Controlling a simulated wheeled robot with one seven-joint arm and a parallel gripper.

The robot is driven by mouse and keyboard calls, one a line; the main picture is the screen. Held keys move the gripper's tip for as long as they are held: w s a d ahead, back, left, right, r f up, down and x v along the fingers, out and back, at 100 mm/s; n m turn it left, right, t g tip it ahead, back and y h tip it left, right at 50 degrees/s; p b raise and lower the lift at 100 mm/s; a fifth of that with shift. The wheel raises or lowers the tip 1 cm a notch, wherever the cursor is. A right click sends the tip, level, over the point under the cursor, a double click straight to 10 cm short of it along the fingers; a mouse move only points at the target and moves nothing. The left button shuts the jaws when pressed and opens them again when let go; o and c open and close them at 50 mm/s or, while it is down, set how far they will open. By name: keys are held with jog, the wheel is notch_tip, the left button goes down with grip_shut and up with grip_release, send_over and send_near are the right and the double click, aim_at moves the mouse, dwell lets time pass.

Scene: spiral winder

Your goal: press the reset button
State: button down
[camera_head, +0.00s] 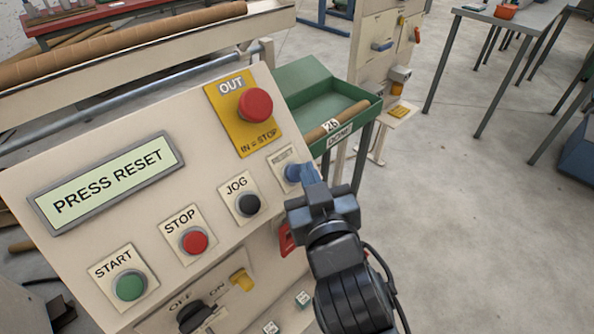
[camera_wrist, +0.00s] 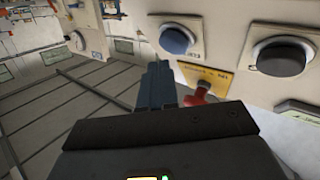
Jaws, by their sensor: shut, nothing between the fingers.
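The blue reset button (camera_head: 292,173) sits at the right edge of the cream control panel (camera_head: 110,115), right of the black JOG button (camera_head: 248,204). Its label plate is partly visible. My gripper (camera_head: 308,174) is shut and empty, its fingertips beside the right side of the blue button. In the wrist view the blue button (camera_wrist: 176,40) appears just above and right of my shut fingertips (camera_wrist: 158,68). I cannot tell whether the fingers touch it. The display (camera_head: 108,182) reads PRESS RESET.
A red mushroom stop button (camera_head: 255,105) marked OUT stands out above the reset button. The red STOP (camera_head: 194,241) and green START (camera_head: 129,286) buttons are at lower left. A green tray (camera_head: 300,92) marked DONE stands behind. Open floor lies to the right.

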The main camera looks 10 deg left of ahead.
jog(key=shift+f, duration=0.1)
jog(key=shift+w+a+f+b, duration=0.2)
jog(key=shift+a+b, duration=0.05)
jog(key=shift+b, duration=0.1)
jog(key=shift+w+a+f+b, duration=0.2)
jog(key=shift+a+f+b, duration=0.05)
jog(key=shift+b, duration=0.15)
dwell(0.9)
dwell(0.3)
jog(key=shift+s+d+r+p, duration=0.4)
jog(key=shift+d+r+p, duration=0.1)
jog(key=shift+p, duration=0.2)
jog(key=s+d+r+p, duration=0.1)
jog(key=p, duration=0.1)
jog(key=s+d+r+p, duration=0.1)
jog(key=d+r+p, duration=0.1)
jog(key=shift+s+r, duration=0.1)
jog(key=shift+s, duration=0.1)
